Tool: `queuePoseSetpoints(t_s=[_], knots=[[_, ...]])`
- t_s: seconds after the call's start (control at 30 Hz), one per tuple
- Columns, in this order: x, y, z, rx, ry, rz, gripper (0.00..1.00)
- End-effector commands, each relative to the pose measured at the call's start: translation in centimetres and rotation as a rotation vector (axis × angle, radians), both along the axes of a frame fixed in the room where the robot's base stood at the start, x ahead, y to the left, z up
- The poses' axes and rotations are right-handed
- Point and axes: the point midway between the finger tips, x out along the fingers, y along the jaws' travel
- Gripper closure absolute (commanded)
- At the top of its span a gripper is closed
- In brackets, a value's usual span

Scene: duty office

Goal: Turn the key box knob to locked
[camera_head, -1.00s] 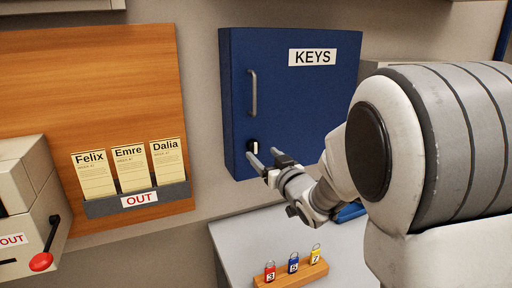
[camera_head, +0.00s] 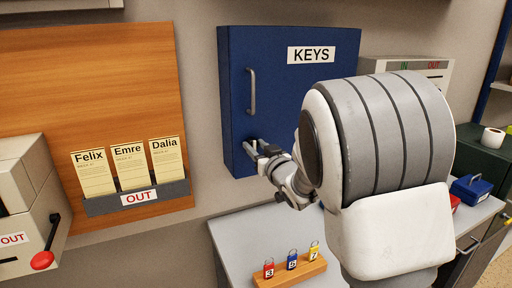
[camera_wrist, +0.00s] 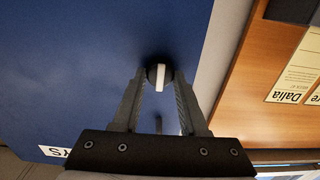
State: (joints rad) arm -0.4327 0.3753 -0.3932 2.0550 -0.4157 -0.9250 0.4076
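The blue key box (camera_head: 300,72) with a KEYS label hangs on the wall, its door closed and a grey bar handle (camera_head: 252,92) on its left side. The knob, black with a white bar, is at the door's lower left; in the wrist view the knob (camera_wrist: 160,76) lies between my fingertips. My gripper (camera_head: 256,148) is at the knob and hides most of it in the head view. In the wrist view my gripper (camera_wrist: 160,85) has its fingers apart, one on each side of the knob. I cannot tell whether they touch it.
A wooden board (camera_head: 90,90) with name cards and an OUT holder (camera_head: 138,196) is on the left. Below, a grey counter (camera_head: 235,235) bears a wooden block (camera_head: 290,272) with small numbered padlocks. A blue cash box (camera_head: 470,188) stands at the right.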

Motion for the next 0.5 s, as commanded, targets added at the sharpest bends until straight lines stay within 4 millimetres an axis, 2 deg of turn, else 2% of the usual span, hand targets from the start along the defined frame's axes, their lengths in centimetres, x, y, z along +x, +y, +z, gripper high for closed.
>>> queuePoseSetpoints(t_s=[0.03,0.13,0.5], knots=[[-0.01,0.01,0.00,0.000,0.000,0.000,0.81],[-0.01,0.01,0.01,0.000,0.000,0.000,0.99],[-0.02,0.03,-0.16,-0.031,-0.016,0.000,1.00]])
